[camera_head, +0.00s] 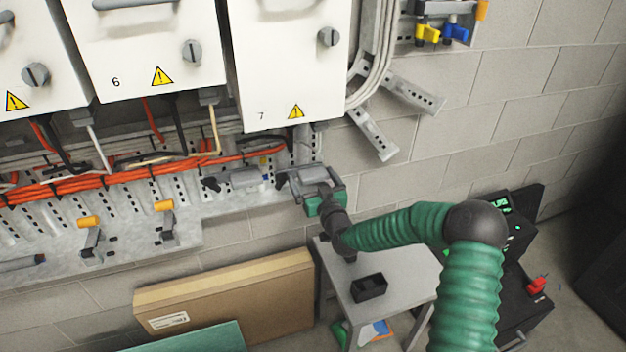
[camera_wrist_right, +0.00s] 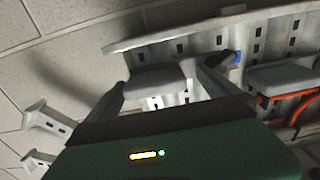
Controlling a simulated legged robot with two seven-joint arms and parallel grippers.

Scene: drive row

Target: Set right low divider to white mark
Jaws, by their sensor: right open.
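The right low divider appears to be the grey block (camera_head: 308,172) at the right end of the cable tray (camera_head: 235,204). In the wrist view the grey block (camera_wrist_right: 160,77) shows between my fingers, partly hidden by them. My right gripper (camera_head: 300,184) is at this block, with its green body below. Its two dark fingers (camera_wrist_right: 165,90) stand apart, one on each side of the block; I cannot tell whether they touch it. A similar grey block (camera_head: 245,177) sits to the left and also shows in the wrist view (camera_wrist_right: 285,76). I cannot make out a white mark. My left gripper is out of view.
White cabinets (camera_head: 290,60) hang just above. Orange cables (camera_head: 120,178) run along the tray to the left. A small table (camera_head: 340,275) with a black bin (camera_head: 369,287) stands below. A cardboard box (camera_head: 230,300) leans against the wall.

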